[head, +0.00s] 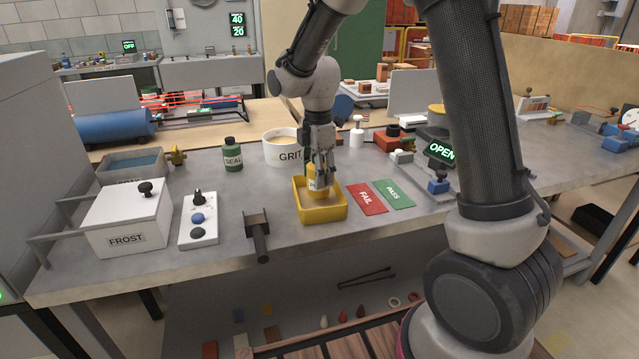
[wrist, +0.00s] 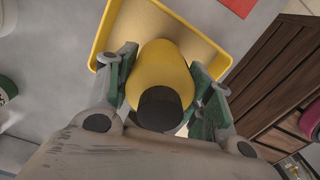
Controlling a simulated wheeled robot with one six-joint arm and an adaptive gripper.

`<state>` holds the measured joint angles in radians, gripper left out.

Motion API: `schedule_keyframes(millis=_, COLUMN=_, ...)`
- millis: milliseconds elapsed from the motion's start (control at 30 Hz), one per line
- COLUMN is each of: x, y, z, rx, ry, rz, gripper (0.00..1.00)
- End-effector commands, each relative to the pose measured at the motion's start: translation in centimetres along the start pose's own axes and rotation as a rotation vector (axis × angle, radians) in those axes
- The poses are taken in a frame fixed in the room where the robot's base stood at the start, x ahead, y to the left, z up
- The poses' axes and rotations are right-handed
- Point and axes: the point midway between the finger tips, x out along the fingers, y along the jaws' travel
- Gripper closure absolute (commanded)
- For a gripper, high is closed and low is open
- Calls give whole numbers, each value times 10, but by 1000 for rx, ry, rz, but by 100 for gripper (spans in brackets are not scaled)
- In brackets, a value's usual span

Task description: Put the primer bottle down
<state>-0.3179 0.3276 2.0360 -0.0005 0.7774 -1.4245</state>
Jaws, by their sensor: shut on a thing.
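The primer bottle (head: 315,180) is yellow with a pale label and stands upright at the yellow tray (head: 326,213), inside its rim as seen in the head view. In the wrist view the bottle (wrist: 163,75) shows its yellow shoulder and dark cap, with the tray (wrist: 104,38) beneath and beyond it. My gripper (head: 320,165) is shut on the bottle from above, and in the wrist view its green-padded fingers (wrist: 163,88) sit on both sides of it. The bottle's base is hidden by the tray wall, so I cannot tell whether it touches the tray floor.
A red FAIL card (head: 367,199) and a green PASS card (head: 394,194) lie right of the tray. A black clamp-like holder (head: 258,235) is to its left. The GRIT tub (head: 282,151) and green SEAL bottle (head: 232,155) stand behind. Bare bench lies between them.

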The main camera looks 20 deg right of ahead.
Motion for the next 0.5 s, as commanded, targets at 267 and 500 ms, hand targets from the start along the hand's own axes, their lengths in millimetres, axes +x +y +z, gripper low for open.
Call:
schedule_keyframes(millis=267, x=29, y=0, z=0, rx=0, ry=0, rz=-1, gripper=80)
schedule_keyframes(millis=500, x=30, y=0, z=0, rx=0, ry=0, rz=-2, gripper=80)
